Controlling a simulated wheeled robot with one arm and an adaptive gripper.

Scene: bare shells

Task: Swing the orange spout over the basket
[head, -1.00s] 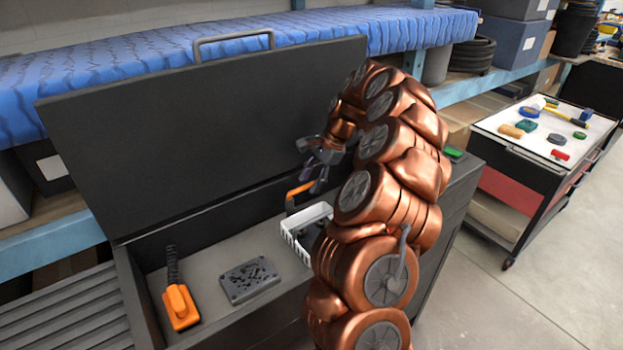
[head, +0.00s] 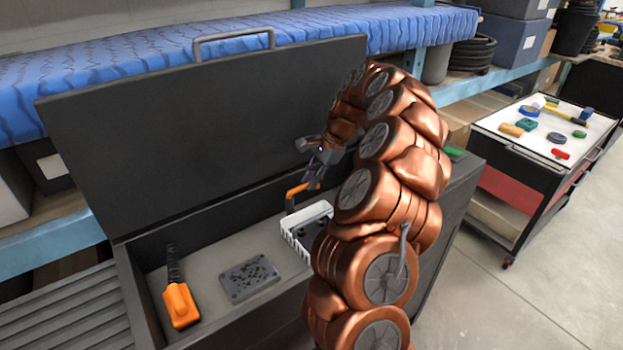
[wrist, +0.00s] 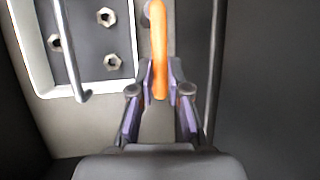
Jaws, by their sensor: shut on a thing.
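The orange spout (head: 297,189) rises at the back of the dark chest, next to the far side of the white basket (head: 290,238). In the wrist view the spout (wrist: 157,40) runs down between my fingertips. My gripper (head: 314,178) is shut on it, and the gripper (wrist: 160,80) shows purple pads on both sides of the spout. The basket (wrist: 42,75) lies to the left in the wrist view, with several metal nuts inside on a dark floor. The spout appears beside the basket, not above it. My arm hides the basket's right part in the head view.
The chest's raised lid (head: 210,130) stands behind the gripper. An orange-handled tool (head: 180,305) and a grey perforated block (head: 249,279) lie on the left of the chest floor. Thin grey rods (wrist: 213,70) flank the spout. A cart (head: 540,140) stands at right.

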